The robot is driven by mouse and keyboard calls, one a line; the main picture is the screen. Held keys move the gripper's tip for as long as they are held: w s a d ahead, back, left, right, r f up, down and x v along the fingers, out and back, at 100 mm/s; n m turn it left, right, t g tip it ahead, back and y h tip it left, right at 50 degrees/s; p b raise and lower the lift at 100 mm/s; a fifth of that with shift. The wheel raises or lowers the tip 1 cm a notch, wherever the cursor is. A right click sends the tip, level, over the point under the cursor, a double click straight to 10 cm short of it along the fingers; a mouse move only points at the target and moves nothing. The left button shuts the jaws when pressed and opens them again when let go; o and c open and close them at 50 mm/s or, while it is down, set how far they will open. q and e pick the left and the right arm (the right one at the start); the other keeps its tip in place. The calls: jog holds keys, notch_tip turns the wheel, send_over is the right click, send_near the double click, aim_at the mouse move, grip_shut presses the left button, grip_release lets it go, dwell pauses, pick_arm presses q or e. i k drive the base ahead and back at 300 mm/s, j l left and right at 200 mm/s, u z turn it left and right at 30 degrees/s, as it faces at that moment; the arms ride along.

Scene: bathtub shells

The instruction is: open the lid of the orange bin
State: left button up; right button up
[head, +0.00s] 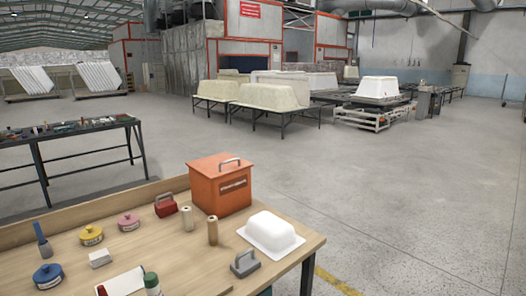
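The orange bin (220,189) stands upright near the back right of the wooden table. A label plate is on the bin's front side. Neither of my grippers is in the head view.
Open floor lies to the right.

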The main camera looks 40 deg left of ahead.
aim_at(213, 167)
jog(key=i+l+u, duration=0.1)
jog(key=i+u, duration=0.3)
jog(key=i+l+u, duration=0.2)
jog(key=i+u, duration=0.15)
jog(key=i+l+u, duration=0.4)
jog(key=i+j, duration=0.05)
jog(key=i, duration=0.05)
